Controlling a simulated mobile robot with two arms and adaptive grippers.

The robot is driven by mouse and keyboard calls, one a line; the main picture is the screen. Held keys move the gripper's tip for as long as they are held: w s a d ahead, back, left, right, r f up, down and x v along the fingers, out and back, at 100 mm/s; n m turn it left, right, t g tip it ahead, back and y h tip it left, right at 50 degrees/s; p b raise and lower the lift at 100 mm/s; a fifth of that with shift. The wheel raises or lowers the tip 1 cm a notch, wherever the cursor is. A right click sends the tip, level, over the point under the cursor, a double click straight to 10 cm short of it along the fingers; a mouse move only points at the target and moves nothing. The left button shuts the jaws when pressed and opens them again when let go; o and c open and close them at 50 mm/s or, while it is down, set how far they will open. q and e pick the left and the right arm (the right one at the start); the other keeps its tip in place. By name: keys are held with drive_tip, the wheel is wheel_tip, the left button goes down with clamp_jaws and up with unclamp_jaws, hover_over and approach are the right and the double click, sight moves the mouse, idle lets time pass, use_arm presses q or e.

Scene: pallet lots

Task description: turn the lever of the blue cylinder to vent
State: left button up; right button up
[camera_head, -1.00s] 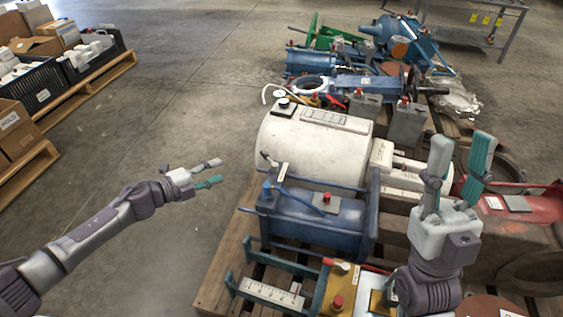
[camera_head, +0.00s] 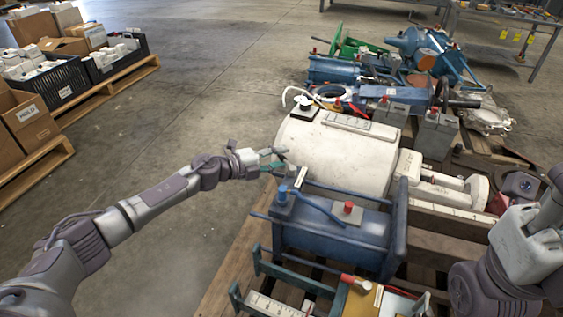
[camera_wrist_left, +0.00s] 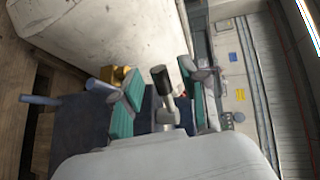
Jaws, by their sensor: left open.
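The blue cylinder (camera_head: 335,235) lies on its side on the pallet, with blue end plates and a red cap (camera_head: 348,208) on top. Its lever (camera_wrist_left: 162,82) has a black knob on a short metal stem. In the left wrist view it stands between the teal finger pads of my open left gripper (camera_wrist_left: 158,95), with gaps beside it. In the head view the left gripper (camera_head: 275,161) is over the cylinder's far left end and hides the lever. No vent mark is readable. My right gripper (camera_head: 530,240) is at the right edge, its fingers not clearly shown.
A large white tank (camera_head: 340,150) lies just behind the cylinder. A green frame (camera_head: 262,280) and a brass-coloured block (camera_head: 358,305) stand in front. More machine parts crowd the pallet behind. The floor to the left is clear up to pallets with crates (camera_head: 60,85).

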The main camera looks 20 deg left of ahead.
use_arm(q)
drive_tip(key=shift+w+d+f, duration=0.1)
drive_tip(key=shift+w+d, duration=0.35)
drive_tip(key=shift+w, duration=0.05)
clamp_jaws()
